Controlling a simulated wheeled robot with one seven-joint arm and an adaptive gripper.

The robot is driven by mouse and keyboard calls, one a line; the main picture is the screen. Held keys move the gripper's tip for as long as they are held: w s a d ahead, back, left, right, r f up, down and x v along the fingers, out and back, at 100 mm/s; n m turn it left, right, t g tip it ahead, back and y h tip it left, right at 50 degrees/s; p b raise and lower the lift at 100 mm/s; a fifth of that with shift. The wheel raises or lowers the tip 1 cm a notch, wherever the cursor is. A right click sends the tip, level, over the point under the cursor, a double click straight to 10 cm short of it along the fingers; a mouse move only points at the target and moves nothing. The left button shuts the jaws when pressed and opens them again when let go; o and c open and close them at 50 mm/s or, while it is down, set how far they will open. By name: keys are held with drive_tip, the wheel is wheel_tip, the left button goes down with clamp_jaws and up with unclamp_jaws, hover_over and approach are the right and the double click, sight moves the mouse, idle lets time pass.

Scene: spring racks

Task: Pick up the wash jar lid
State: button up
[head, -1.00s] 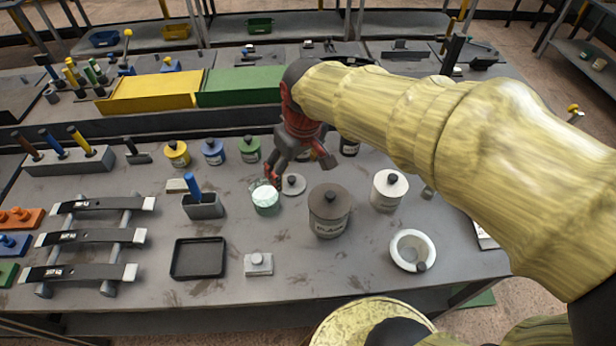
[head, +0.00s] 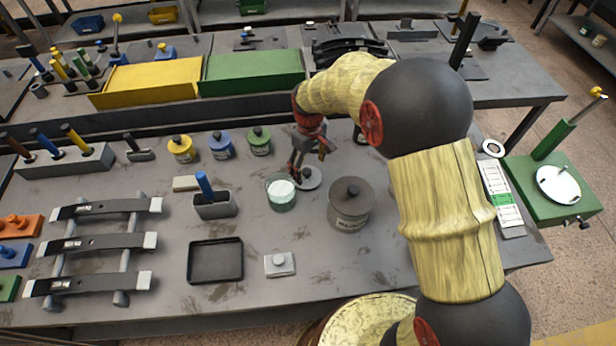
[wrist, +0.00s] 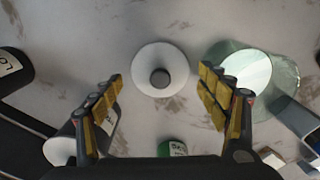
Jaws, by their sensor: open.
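The wash jar lid, a pale grey disc with a dark knob, lies flat on the bench (head: 311,179), right beside the glass wash jar (head: 282,193), which holds something pale. The wrist view shows the lid (wrist: 160,58) with its knob near the middle, and the glass jar (wrist: 268,85) to its right. My gripper (head: 309,160) is above the lid, partly covering it in the head view. In the wrist view my gripper (wrist: 160,84) is open and empty, its yellow-padded fingers on either side of the lid. The right finger overlaps the glass jar's edge in that view.
A large grey lidded jar (head: 350,205) stands right of the lid. Green (head: 259,141), blue (head: 221,145) and yellow (head: 181,148) jars stand behind left. A holder with a blue handle (head: 214,206) and a black tray (head: 215,262) are left. My arm hides the right bench.

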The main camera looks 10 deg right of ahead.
sight(309, 173)
wheel_tip(309, 173, down, 5)
drive_tip(key=shift+r+b, duration=0.1)
drive_tip(key=shift+b, duration=0.45)
drive_tip(key=c, duration=0.8)
drive_tip(key=shift+o, duration=0.2)
